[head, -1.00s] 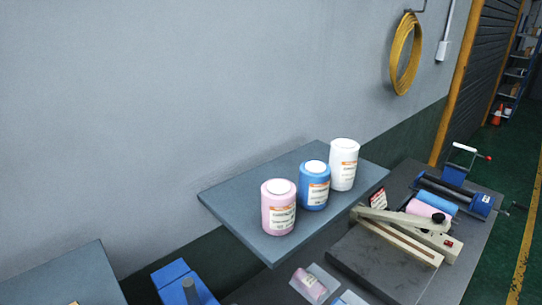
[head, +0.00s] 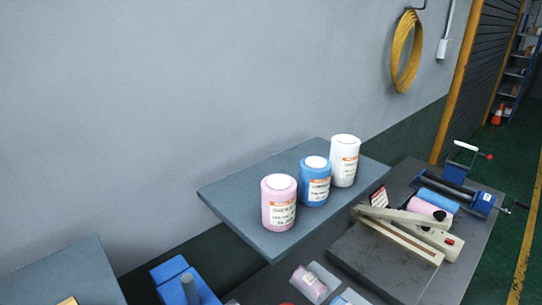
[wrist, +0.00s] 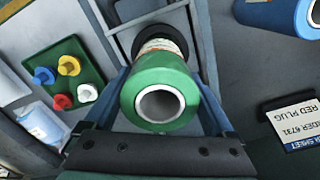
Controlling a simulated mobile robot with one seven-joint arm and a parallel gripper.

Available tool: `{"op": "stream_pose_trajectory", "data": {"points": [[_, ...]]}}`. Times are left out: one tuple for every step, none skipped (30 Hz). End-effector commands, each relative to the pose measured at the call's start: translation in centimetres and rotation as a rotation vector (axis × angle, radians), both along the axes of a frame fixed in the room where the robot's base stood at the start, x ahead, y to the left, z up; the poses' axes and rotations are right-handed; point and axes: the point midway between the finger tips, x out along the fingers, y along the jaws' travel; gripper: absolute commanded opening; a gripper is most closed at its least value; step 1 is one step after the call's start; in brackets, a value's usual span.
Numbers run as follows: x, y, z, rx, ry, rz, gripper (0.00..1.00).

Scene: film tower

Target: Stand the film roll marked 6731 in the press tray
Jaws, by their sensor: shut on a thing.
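In the wrist view my gripper (wrist: 163,82) is shut on a green film roll (wrist: 160,78), with a blue-grey finger on each side. The roll's open white core faces the camera. A pale label with an orange band shows in part at its far end, and I cannot read a number on it. A dark ring shows just behind the roll; I cannot tell whether they touch. A white card (wrist: 300,122) at the right reads 6731 and RED PLUG. I cannot identify the press tray for sure. My gripper is outside the head view.
In the head view, a pink roll (head: 278,205), a blue roll (head: 315,184) and a white roll (head: 344,162) stand on a grey shelf (head: 230,200). A beige lever sealer (head: 405,225) is on the bench. A green tray (wrist: 62,55) in the wrist view holds several coloured plugs.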

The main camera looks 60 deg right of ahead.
Motion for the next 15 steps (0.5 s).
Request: {"op": "stream_pose_trajectory", "data": {"points": [[0.08,-0.06,-0.09,-0.001,-0.002,0.0,0.0],[0.08,-0.06,-0.15,-0.001,-0.002,0.0,0.0],[0.07,-0.06,-0.23,-0.001,-0.002,0.0,0.0],[0.07,-0.06,-0.28,-0.001,-0.002,0.0,0.0],[0.07,-0.06,-0.34,-0.001,-0.002,0.0,0.0],[0.07,-0.06,-0.42,-0.001,-0.002,0.0,0.0],[0.07,-0.06,-0.48,-0.001,-0.002,0.0,0.0],[0.06,-0.05,-0.54,-0.001,-0.002,0.0,0.0],[0.06,-0.05,-0.61,-0.001,-0.002,0.0,0.0],[0.06,-0.06,-0.67,-0.001,-0.002,0.0,0.0],[0.06,-0.06,-0.73,-0.001,-0.002,0.0,0.0],[0.06,-0.06,-0.81,-0.001,-0.002,0.0,0.0],[0.06,-0.06,-0.86,-0.001,-0.002,0.0,0.0],[0.06,-0.06,-0.92,-0.001,-0.002,0.0,0.0],[0.06,-0.06,-0.82,-0.001,-0.002,0.0,0.96]]}}
